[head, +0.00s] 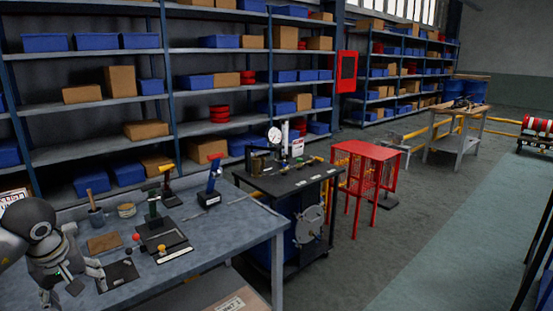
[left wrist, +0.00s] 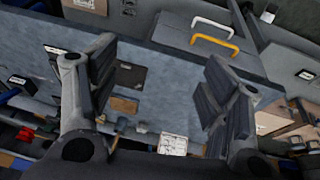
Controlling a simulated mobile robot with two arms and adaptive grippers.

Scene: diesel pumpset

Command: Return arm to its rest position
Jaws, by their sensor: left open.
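My left gripper (head: 73,284) is at the lower left of the head view, over the near left end of the grey workbench (head: 215,235). Its two fingers are spread apart with nothing between them. In the left wrist view the open fingers (left wrist: 160,58) frame the bench top, a black plate (left wrist: 130,76) and a brown pad (left wrist: 124,104). The plate (head: 117,275) lies just right of the gripper in the head view, and the brown pad (head: 104,243) lies behind it. I cannot tell the gripper's height above the bench. My right gripper is not in view.
On the bench stand a brush cup (head: 96,218), a tin (head: 127,210), a black-and-green fixture (head: 155,228) and a blue tool (head: 211,190). A dark cart (head: 288,182) with a gauge and a red stand (head: 366,153) are to the right. Shelves rise behind. The right floor is largely clear.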

